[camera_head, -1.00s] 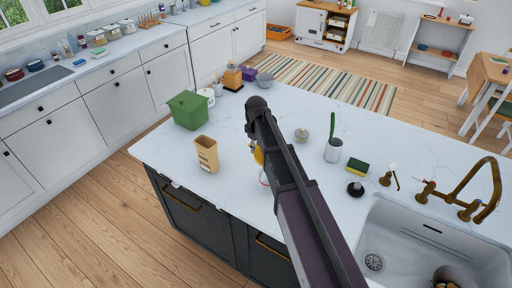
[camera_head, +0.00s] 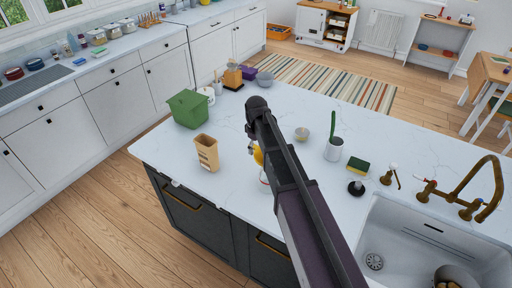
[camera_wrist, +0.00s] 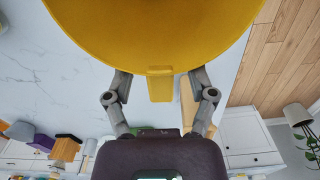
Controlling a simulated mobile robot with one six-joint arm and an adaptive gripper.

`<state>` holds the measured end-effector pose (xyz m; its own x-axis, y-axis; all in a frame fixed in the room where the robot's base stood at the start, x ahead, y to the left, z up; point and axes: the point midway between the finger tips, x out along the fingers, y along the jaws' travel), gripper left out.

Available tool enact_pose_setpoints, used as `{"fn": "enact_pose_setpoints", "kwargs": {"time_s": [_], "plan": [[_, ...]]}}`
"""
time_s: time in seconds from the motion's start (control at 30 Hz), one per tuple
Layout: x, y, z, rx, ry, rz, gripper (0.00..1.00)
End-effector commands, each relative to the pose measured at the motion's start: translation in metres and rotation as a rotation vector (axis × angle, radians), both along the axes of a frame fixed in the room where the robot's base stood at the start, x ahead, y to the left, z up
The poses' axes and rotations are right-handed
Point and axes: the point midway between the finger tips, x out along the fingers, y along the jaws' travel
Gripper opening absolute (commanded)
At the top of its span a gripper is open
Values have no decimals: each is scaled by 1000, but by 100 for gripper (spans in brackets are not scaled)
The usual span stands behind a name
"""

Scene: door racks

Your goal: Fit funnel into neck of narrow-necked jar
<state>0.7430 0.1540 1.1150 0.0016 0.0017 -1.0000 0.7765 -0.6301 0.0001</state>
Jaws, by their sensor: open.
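The yellow funnel (camera_wrist: 150,25) fills the top of the wrist view, with its tab (camera_wrist: 160,84) pointing toward my gripper. My gripper (camera_wrist: 160,88) is open, with one grey finger on each side of the tab and visible space between. In the head view only a small yellow part of the funnel (camera_head: 258,155) shows beside my arm. A clear, pale edge just below it, perhaps the jar (camera_head: 263,178), is mostly hidden behind my arm. I cannot tell whether the funnel's spout is in the jar's neck.
On the white island, a tan container (camera_head: 207,153) and a green bin (camera_head: 188,108) stand left of my arm. A small bowl (camera_head: 301,134), a grey cup with a green brush (camera_head: 333,150) and a sponge (camera_head: 357,166) stand right, before the sink (camera_head: 420,240).

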Motion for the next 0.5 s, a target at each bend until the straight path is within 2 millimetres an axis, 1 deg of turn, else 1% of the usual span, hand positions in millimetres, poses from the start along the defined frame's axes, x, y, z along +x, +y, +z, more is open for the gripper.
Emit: {"fn": "enact_pose_setpoints", "kwargs": {"time_s": [0.27,0.5], "plan": [[0,0,10,0,0,0,72],[0,0,28,0,0,0,72]]}}
